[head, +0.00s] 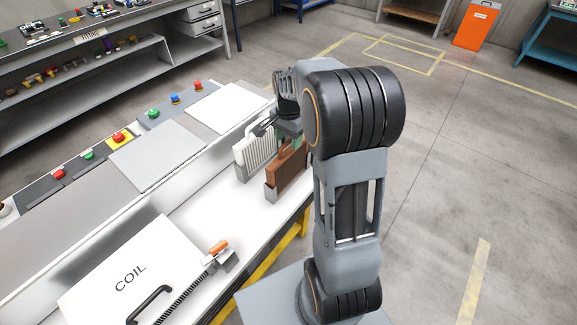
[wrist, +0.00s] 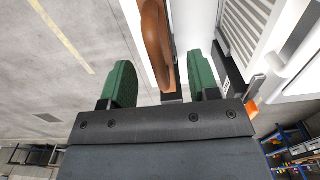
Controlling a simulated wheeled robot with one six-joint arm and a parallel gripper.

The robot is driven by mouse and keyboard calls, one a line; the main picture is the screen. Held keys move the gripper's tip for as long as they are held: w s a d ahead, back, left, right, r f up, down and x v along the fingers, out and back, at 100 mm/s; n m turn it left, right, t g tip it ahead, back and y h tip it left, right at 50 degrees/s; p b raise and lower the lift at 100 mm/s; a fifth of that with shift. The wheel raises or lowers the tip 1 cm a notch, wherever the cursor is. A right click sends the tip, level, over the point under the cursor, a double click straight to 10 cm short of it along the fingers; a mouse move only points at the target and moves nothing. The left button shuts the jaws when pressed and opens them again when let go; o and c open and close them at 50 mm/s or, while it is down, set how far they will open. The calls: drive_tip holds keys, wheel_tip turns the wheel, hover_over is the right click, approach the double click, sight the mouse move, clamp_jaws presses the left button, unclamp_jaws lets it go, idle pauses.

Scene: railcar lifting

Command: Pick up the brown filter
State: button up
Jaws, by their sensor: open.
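The brown filter (head: 287,171) stands upright in a grey holder on the white bench, in the head view. It has a handle on its top edge. In the wrist view the brown filter (wrist: 156,40) shows edge-on near the top middle, between the lines of my two green fingers. My gripper (wrist: 163,82) is open and empty, with one finger on each side of the filter's line. In the head view my gripper is partly hidden behind my own arm, close above the filter. I cannot tell whether a finger touches it.
A white ribbed filter (head: 256,146) stands just left of the brown one, and also shows beside the right finger in the wrist view (wrist: 250,30). A white COIL panel (head: 135,275) lies nearer on the bench. Coloured buttons line the console. Open floor lies to the right.

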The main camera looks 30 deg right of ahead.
sight(288, 150)
drive_tip(key=shift+f+p, duration=0.45)
drive_tip(key=shift+f, duration=1.95)
drive_tip(key=shift+s, duration=0.1)
clamp_jaws()
